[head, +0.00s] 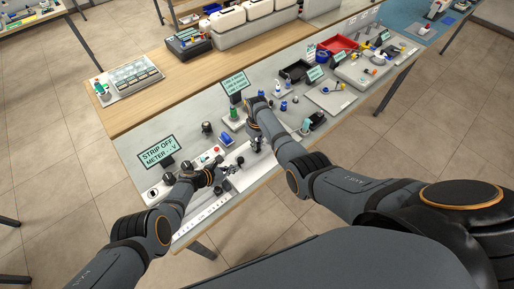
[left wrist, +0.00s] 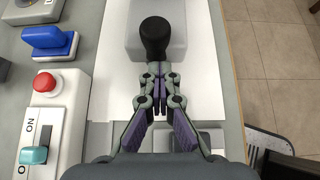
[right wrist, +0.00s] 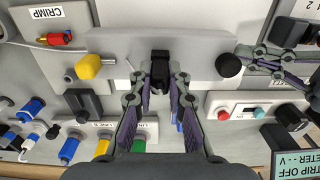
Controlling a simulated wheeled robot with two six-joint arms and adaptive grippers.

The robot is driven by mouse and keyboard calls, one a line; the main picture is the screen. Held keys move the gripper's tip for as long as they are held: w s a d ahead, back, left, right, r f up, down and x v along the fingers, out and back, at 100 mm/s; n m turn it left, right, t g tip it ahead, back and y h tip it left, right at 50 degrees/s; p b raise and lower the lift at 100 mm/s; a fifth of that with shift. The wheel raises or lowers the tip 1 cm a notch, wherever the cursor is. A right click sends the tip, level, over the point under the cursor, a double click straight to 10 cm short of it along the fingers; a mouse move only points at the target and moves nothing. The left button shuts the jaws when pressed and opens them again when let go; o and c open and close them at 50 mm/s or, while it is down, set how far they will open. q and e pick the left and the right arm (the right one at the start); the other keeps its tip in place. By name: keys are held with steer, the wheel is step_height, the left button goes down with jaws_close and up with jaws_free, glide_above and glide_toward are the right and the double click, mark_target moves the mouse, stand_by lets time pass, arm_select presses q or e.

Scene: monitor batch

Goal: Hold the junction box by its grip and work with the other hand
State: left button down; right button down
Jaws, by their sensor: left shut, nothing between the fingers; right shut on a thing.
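The junction box (right wrist: 200,66) is a long pale grey box. It lies across the right wrist view, with a yellow knob (right wrist: 88,66) toward one end and a black knob (right wrist: 228,65) toward the other. My right gripper (right wrist: 160,80) is shut on its black grip (right wrist: 160,57), between the knobs. The right gripper also shows in the head view (head: 256,147). My left gripper (left wrist: 154,72) is shut and empty, its tips close to the black knob, which also shows in the left wrist view (left wrist: 153,38). I cannot tell whether they touch.
A red button (left wrist: 45,82), a teal switch (left wrist: 34,155) and a blue block (left wrist: 50,42) stand beside the box. A sign reading STRIP OFF (head: 157,151) stands at the bench's left. Trays (head: 337,44) and small parts fill the bench's far right. Bare floor lies beyond the front edge.

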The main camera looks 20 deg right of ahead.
steer(key=shift+r, duration=0.35)
steer(key=c, duration=1.2)
jaws_free()
step_height(320, 180, up, 12)
